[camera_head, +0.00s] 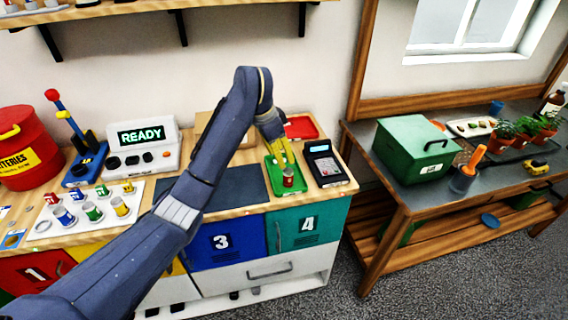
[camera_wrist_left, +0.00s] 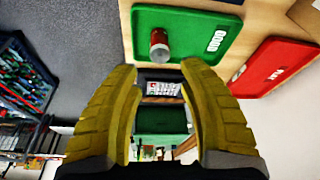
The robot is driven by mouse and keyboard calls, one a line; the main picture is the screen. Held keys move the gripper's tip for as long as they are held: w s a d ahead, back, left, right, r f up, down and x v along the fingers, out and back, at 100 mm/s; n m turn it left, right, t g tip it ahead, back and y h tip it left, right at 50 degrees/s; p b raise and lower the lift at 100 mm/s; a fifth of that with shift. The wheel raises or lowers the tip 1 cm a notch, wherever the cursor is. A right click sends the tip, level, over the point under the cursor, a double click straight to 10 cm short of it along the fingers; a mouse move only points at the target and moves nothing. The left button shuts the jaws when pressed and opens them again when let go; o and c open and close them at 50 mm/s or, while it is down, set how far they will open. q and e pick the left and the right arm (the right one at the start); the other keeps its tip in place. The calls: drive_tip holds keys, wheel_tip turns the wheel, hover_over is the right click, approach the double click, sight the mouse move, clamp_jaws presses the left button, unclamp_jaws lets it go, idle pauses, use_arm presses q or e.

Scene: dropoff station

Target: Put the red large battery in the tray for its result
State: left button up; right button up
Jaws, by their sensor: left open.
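The red large battery (camera_head: 288,180) stands on the green tray (camera_head: 272,183), near the tray's front edge. In the left wrist view the battery (camera_wrist_left: 160,50) shows its red side and silvery end on the green tray (camera_wrist_left: 190,18), which carries a white label that looks like GOOD. My left gripper (camera_head: 284,158) is just above and behind the battery in the head view. Its yellow fingers (camera_wrist_left: 160,80) are spread, with nothing held between them. The red tray (camera_head: 300,127) lies behind the green one; its label shows in the left wrist view. My right gripper is not in view.
A tester (camera_head: 148,148) reading READY stands on the bench. A rack (camera_head: 92,212) of several coloured batteries is at the left. A dark card terminal (camera_head: 325,163) sits right of the green tray. A dark mat (camera_head: 236,187) lies left of it.

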use_arm(q)
drive_tip(key=shift+v, duration=1.6)
